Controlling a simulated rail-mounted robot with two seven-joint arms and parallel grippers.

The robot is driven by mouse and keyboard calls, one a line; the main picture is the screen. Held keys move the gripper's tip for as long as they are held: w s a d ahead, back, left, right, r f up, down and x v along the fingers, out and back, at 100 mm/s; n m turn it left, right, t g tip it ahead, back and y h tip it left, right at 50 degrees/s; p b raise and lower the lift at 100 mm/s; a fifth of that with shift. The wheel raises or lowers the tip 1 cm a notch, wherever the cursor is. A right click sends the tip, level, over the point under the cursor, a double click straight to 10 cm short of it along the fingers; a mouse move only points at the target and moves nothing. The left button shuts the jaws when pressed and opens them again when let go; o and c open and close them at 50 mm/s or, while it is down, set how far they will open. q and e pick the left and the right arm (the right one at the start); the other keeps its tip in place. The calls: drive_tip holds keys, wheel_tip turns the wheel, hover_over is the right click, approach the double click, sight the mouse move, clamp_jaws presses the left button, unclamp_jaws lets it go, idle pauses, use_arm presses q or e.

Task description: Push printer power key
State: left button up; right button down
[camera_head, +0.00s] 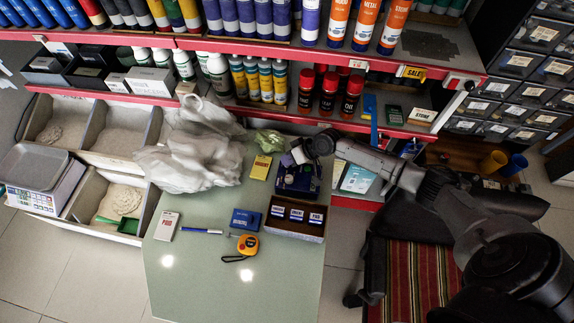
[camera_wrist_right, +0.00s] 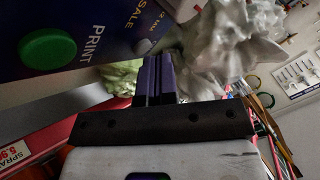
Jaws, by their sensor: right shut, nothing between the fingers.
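The printer (camera_head: 297,181) is a small dark blue-purple box on the green counter, below the shelf. In the right wrist view its dark panel (camera_wrist_right: 112,25) fills the upper left, with "PRINT" and "SALE" lettering and a round green button (camera_wrist_right: 47,48). I cannot tell from the lettering whether this button is the power key. My right gripper (camera_head: 299,152) is at the printer's upper edge in the head view. Its closed, empty fingers (camera_wrist_right: 158,72) are to the right of the green button in the wrist view, apart from it. My left gripper is not in view.
A tray of card boxes (camera_head: 294,229) stands in front of the printer. A yellow pack (camera_head: 260,167), blue box (camera_head: 246,219) and tape measure (camera_head: 247,244) lie to its left. White plastic bags (camera_head: 190,155) are heaped farther left. The shelf edge (camera_head: 270,115) runs behind.

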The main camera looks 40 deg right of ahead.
drive_tip(key=shift+f, duration=0.15)
idle(0.5)
drive_tip(key=shift+r+p, duration=0.4)
drive_tip(key=shift+r, duration=0.25)
drive_tip(key=shift+r, duration=0.1)
drive_tip(key=shift+r+p, duration=0.95)
drive_tip(key=shift+p, duration=0.15)
wheel_tip(320, 180, up, 4)
drive_tip(key=p, duration=0.3)
